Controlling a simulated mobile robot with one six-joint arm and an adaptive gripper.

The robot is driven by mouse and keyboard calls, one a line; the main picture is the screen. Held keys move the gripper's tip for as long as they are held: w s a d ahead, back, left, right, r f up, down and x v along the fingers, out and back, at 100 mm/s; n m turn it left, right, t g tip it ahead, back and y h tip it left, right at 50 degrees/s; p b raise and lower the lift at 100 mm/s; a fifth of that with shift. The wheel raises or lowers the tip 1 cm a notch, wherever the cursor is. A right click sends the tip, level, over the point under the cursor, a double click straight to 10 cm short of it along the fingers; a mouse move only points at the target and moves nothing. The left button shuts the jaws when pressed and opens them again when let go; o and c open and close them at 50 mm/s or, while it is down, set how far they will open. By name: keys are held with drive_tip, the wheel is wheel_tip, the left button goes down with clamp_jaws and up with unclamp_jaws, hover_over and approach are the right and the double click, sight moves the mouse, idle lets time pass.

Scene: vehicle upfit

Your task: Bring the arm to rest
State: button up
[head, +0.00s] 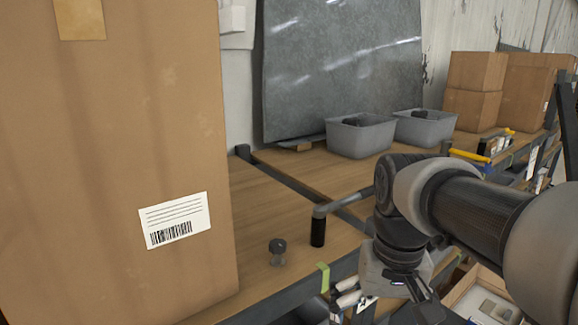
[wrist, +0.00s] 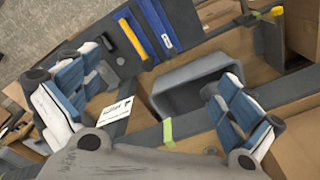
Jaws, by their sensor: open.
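My gripper (head: 392,300) hangs at the end of my dark and grey arm, at the front edge of the wooden bench in the head view. In the wrist view my gripper (wrist: 152,108) has its two blue-and-white fingers wide apart, with nothing held between them. The bench's front edge, a grey bin and a white label show beyond the fingers. The lowest part of the gripper is hard to make out in the head view.
A large cardboard box (head: 110,150) fills the left. A small grey knob-like part (head: 278,250) and a black-handled tool (head: 318,228) are on the bench (head: 262,215). Grey bins (head: 360,137) stand behind. An open box (head: 490,303) is below right.

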drive_tip(key=s+f+t+b, duration=0.1)
drive_tip(key=s+f+b, duration=0.3)
drive_tip(key=f+b, duration=0.5)
drive_tip(key=s+f+t+b, duration=0.1)
drive_tip(key=s+f+b, duration=0.4)
drive_tip(key=f+b, duration=0.4)
drive_tip(key=s+d+f+n+t+b, duration=0.1)
drive_tip(key=s+f+b, duration=0.3)
drive_tip(key=f+b, duration=0.4)
wheel_tip(320, 180, down, 6)
drive_tip(key=shift+s+f+t+b, duration=0.1)
drive_tip(key=shift+s+t+b, duration=0.3)
drive_tip(key=shift+t, duration=0.1)
